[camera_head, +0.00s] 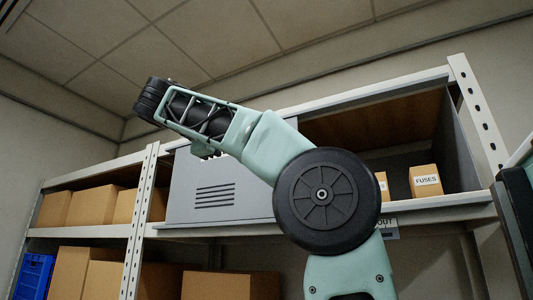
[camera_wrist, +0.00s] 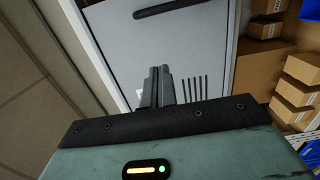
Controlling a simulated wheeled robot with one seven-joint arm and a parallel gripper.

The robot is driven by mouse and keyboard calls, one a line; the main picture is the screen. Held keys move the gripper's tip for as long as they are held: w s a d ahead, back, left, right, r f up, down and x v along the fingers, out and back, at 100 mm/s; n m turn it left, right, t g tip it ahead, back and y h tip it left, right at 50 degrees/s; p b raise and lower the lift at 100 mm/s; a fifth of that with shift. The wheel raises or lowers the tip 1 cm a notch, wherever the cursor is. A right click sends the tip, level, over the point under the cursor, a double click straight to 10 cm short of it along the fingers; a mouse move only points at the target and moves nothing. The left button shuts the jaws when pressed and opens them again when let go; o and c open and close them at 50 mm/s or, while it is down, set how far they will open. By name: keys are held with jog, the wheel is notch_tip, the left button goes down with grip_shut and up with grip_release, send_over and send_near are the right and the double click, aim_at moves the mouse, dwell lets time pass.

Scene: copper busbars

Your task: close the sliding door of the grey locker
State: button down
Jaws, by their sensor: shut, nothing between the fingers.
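The grey locker (camera_head: 462,150) sits on a metal rack in the head view. Its grey sliding door (camera_head: 190,190), with several dark vent slots, covers the left part, and the right part is open. My arm crosses in front and hides the door's right edge. In the wrist view the door (camera_wrist: 205,45) fills the middle, with a dark elongated handle or slot (camera_wrist: 170,8) at the top. My gripper (camera_wrist: 160,72) is shut and empty in front of the door; I cannot tell whether it touches. Its fingers are not clearly visible in the head view.
A box labelled FUSES (camera_head: 425,181) stands inside the locker's open right part. Rack posts (camera_head: 140,220) and (camera_head: 478,115) flank the locker. Cardboard boxes (camera_head: 92,205) and a blue crate (camera_head: 34,275) are at the left. The ceiling is above.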

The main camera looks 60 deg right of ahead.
jog(key=s+d+p, duration=0.3)
jog(key=d+p, duration=0.1)
jog(key=d, duration=0.6)
jog(key=shift+s+d+p, duration=0.25)
jog(key=shift+d+p, duration=0.05)
jog(key=shift+p, duration=0.05)
jog(key=shift+f, duration=0.1)
